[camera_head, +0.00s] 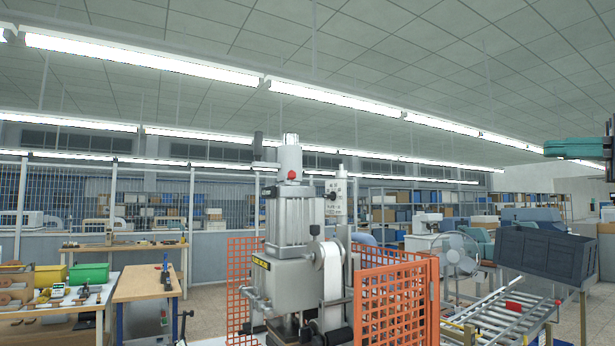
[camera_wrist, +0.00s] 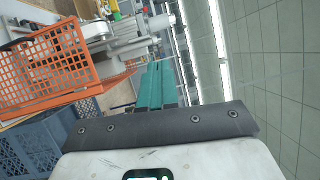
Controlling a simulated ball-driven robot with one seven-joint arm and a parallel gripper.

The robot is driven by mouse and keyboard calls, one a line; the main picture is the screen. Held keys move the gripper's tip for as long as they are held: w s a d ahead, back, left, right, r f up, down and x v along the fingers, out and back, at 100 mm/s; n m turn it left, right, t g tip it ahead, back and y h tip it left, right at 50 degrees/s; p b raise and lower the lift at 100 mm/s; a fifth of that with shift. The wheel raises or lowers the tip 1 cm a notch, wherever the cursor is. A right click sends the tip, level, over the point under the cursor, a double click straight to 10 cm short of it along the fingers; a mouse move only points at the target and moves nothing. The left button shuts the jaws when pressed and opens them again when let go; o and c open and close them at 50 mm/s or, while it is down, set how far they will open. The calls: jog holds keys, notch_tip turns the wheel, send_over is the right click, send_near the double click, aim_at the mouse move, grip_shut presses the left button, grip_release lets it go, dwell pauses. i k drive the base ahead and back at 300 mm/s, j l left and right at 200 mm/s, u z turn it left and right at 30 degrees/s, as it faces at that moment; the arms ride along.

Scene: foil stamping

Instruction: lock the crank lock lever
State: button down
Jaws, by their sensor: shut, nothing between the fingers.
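The foil stamping machine (camera_head: 292,235) stands in the middle of the head view, with a grey column, a red knob (camera_head: 292,174) and a white foil roll or strip (camera_head: 333,270). Small dark knobs show on it. I cannot tell which part is the crank lock lever. My gripper (camera_head: 552,148) shows at the upper right edge of the head view, high up and well to the right of the machine. In the wrist view its teal fingers (camera_wrist: 158,72) are together and empty. They point toward the machine (camera_wrist: 130,42), which appears sideways there, and are clear of it.
Orange mesh guards (camera_head: 390,300) stand on both sides of the machine; the right one also shows in the wrist view (camera_wrist: 45,75). A dark crate (camera_head: 545,250) and a roller conveyor (camera_head: 495,318) are at right. Workbenches (camera_head: 145,283) are at left.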

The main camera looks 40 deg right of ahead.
aim_at(291, 175)
jog(key=i+j, duration=0.1)
jog(key=i, duration=0.55)
jog(key=i+j, duration=0.15)
jog(key=i, duration=0.45)
